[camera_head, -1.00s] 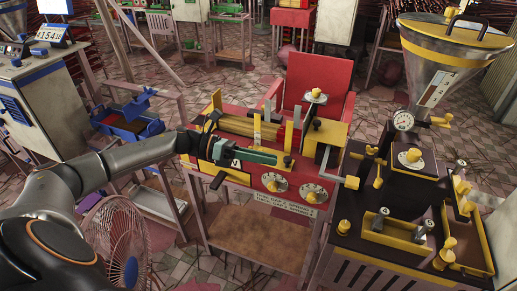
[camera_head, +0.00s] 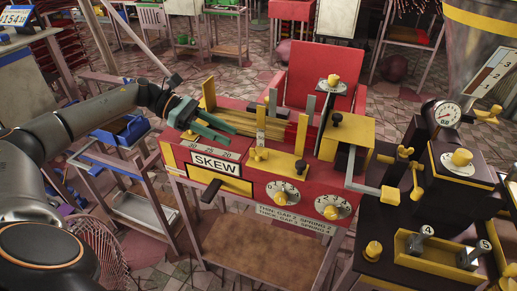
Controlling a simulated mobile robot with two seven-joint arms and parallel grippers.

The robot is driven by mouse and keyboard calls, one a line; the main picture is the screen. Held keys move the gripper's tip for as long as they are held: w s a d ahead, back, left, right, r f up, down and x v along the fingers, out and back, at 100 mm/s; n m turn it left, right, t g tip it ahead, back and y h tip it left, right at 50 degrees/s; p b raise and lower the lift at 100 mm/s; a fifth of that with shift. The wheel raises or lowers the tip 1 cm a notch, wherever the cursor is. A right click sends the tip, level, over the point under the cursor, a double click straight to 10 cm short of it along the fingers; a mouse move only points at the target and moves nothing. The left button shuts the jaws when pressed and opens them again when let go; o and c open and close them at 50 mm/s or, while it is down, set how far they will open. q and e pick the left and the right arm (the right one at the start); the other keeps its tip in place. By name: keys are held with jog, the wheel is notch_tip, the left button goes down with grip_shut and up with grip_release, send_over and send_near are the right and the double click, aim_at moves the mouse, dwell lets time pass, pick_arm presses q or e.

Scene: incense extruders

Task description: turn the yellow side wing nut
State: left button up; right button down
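My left gripper (camera_head: 236,135) has two teal fingers spread apart and empty, above the left part of the red press (camera_head: 178,160). A second yellow wing nut (camera_head: 405,152) stands at the side of the black unit on the right, far from the gripper. A third yellow wing nut (camera_head: 487,114) shows below the hopper. I cannot tell for certain which one is the side nut. My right gripper is not in view.
The press carries a SKEW label (camera_head: 214,162), two round dials (camera_head: 284,193) and a yellow box (camera_head: 358,132) with a crank. A blue tray (camera_head: 130,131) is at left.

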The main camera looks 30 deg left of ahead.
aim_at(259, 150)
pick_arm(q)
jog(key=p+x, duration=0.1)
jog(key=x, duration=0.8)
jog(key=shift+w+d+f, duration=0.1)
jog(key=shift+d+f, duration=0.05)
jog(key=shift+d, duration=0.1)
grip_shut()
